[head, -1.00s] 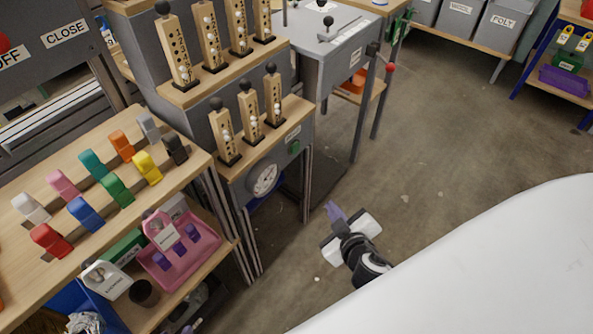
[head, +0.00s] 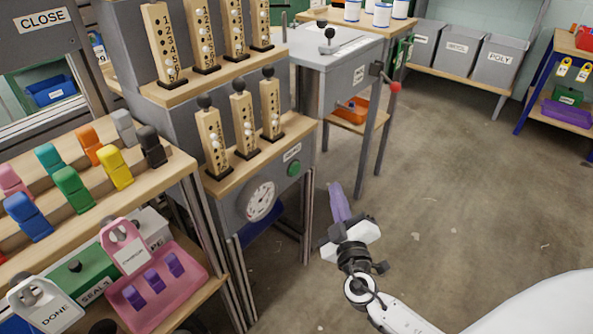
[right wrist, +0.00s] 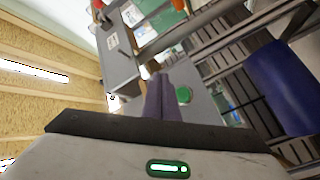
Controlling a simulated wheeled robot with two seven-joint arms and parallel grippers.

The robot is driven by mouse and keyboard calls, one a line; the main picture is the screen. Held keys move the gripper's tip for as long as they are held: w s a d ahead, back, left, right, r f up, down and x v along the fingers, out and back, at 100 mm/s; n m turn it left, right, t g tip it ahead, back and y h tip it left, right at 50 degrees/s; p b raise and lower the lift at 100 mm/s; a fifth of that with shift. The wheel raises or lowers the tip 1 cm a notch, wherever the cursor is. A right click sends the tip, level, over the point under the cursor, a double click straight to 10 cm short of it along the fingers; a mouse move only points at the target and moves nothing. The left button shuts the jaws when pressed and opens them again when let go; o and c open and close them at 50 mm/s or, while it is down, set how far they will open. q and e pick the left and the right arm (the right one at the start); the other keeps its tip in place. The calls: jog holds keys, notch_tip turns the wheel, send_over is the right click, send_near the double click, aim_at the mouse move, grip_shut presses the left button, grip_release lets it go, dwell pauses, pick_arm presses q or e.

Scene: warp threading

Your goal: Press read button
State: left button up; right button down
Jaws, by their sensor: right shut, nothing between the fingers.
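The round green button (head: 294,168) sits on the front of the grey machine cabinet (head: 234,207), below a small white label (head: 291,153) too small to read. A round white dial gauge (head: 260,201) is to its left. My right gripper (head: 338,189) has purple fingers, held together and empty, pointing up in the picture. It appears to the right of the button and apart from it. In the right wrist view, the purple fingers (right wrist: 161,95) show beside a round green spot (right wrist: 184,94) that looks like the button. My left gripper is not in view.
Wooden posts with beads (head: 243,124) stand on the cabinet's steps. A rack of coloured blocks (head: 73,190) and a pink tray (head: 190,290) are at left. A grey table with a red-knobbed lever (head: 394,87) stands behind. The floor at right is clear.

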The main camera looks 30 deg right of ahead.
aim_at(295, 169)
pick_arm(q)
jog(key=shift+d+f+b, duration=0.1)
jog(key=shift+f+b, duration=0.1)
jog(key=shift+b, duration=0.1)
pick_arm(e)
jog(key=w+a, duration=0.3)
jog(key=w, duration=0.5)
jog(key=shift+a, duration=0.2)
dwell(1.4)
pick_arm(q)
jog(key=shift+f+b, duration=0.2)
jog(key=shift+b, duration=0.25)
pick_arm(e)
jog(key=shift+w+a, duration=0.15)
jog(key=shift+w, duration=0.2)
